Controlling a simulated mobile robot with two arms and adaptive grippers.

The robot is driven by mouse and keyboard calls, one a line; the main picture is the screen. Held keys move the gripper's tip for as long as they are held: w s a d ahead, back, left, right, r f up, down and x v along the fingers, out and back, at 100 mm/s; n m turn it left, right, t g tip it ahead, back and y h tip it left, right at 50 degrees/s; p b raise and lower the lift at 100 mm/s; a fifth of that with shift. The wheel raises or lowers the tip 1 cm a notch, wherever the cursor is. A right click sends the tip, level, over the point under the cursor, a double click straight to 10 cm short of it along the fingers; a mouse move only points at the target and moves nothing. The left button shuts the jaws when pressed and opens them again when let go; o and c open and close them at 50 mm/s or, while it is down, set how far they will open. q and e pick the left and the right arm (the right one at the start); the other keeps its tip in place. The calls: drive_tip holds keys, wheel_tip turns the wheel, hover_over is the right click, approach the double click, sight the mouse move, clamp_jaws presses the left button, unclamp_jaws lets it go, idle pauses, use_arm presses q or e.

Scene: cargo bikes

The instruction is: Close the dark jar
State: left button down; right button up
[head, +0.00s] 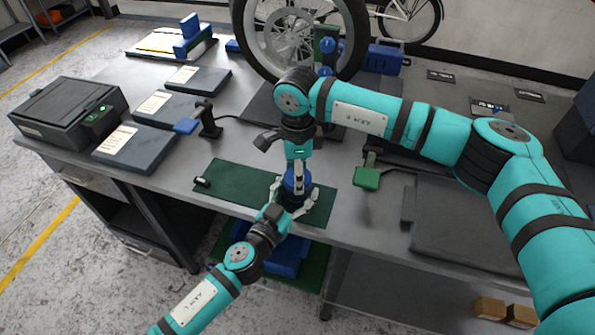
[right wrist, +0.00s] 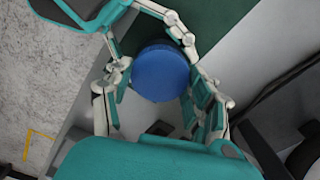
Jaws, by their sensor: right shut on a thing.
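The dark jar (head: 291,201) stands at the front edge of the green mat (head: 238,189), mostly hidden by my grippers. Its round blue lid (head: 297,181) is at its top and shows from above in the right wrist view (right wrist: 160,73). My left gripper (head: 293,200) reaches in from the front, its fingers around the jar's sides, and looks shut on it. My right gripper (head: 298,172) points down from above, shut on the blue lid; its fingers flank the lid in the right wrist view (right wrist: 160,95). Whether the lid is seated fully on the jar is hidden.
A green-ended tool (head: 367,177) is to the right. A bike wheel (head: 352,40) stands behind. The table's front edge is close to the jar.

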drive_tip(key=c, duration=0.3)
drive_tip(key=o, duration=1.3)
drive_tip(key=shift+o, duration=0.2)
drive_tip(key=shift+r, duration=0.1)
wheel_tip(320, 180, up, 12)
use_arm(q)
drive_tip(key=shift+c, duration=0.9)
unclamp_jaws()
